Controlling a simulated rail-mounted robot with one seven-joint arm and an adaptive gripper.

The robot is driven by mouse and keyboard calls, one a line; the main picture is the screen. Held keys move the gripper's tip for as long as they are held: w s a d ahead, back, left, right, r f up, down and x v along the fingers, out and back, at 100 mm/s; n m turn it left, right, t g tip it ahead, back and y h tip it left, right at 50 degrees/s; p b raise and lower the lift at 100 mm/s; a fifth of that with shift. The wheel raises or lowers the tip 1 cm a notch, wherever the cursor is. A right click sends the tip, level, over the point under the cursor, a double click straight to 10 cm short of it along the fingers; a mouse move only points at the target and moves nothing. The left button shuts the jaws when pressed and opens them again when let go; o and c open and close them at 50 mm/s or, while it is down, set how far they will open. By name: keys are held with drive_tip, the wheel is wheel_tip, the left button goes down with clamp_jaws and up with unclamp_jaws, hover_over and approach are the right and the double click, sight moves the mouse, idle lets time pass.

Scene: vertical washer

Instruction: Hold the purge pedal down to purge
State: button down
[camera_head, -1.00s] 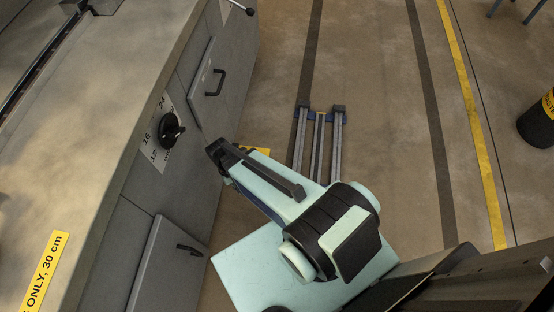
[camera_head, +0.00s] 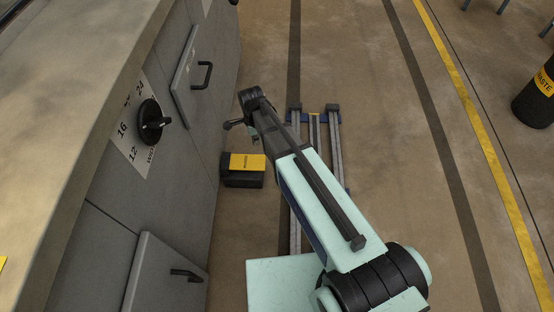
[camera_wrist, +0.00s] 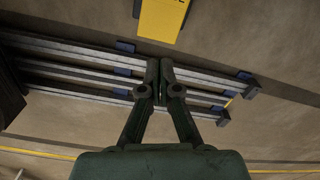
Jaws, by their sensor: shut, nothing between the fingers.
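The purge pedal (camera_head: 246,162) is a low black box with a yellow labelled top, on the floor against the foot of the grey cabinet. In the head view, my gripper (camera_head: 229,124) shows small and dark at the arm's far end, higher in the picture than the pedal and apart from it. In the wrist view, my gripper (camera_wrist: 160,68) has its fingertips together with nothing between them. The pedal's yellow top (camera_wrist: 162,18) is at the top edge of that view, beyond the fingertips and partly cut off. I cannot tell the height between them.
The grey cabinet front (camera_head: 95,235) with a black dial (camera_head: 151,123) and handles stands along the left. Floor rails (camera_head: 335,150) run behind my arm. A black waste bin (camera_head: 535,103) stands far right. Floor between rails and bin is clear.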

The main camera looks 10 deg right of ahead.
sight(259, 163)
drive_tip(key=shift+d+m, duration=0.15)
drive_tip(key=shift+m, duration=1.55)
drive_tip(key=shift+f, duration=0.1)
wheel_tip(259, 163, down, 14)
drive_tip(key=b, duration=0.6)
drive_tip(key=shift+s, duration=0.1)
